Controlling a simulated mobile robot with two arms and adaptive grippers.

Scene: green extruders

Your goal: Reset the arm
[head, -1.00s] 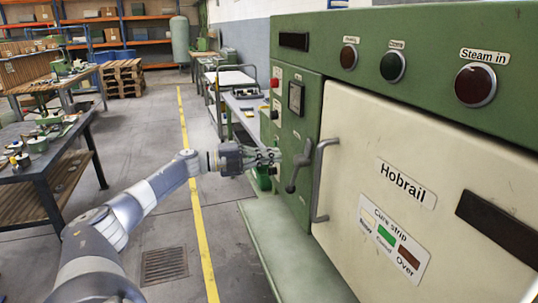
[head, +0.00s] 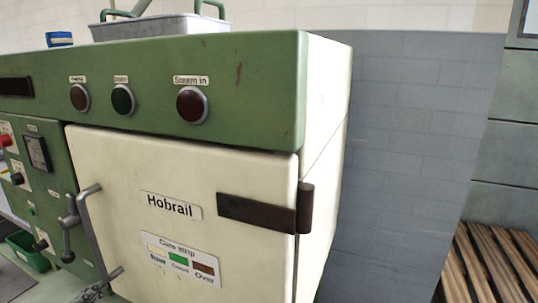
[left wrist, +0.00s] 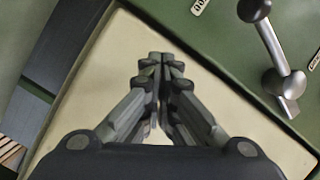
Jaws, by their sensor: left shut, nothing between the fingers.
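My left gripper (head: 100,287) shows at the bottom edge of the head view, low in front of the green machine's cream door (head: 130,180). In the left wrist view my left gripper (left wrist: 160,60) is shut and empty, with its fingertips together over the cream door panel (left wrist: 100,75). A grey lever handle with a dark ball (left wrist: 270,50) shows at the upper right of that view, apart from the fingers. My right gripper is in neither view.
The door has a vertical bar handle (head: 92,225) and a lever (head: 70,225) at its left, and a dark hinge (head: 305,207) at its right. A grey metal box (head: 160,27) stands on top. Slatted wood (head: 490,265) lies at the lower right.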

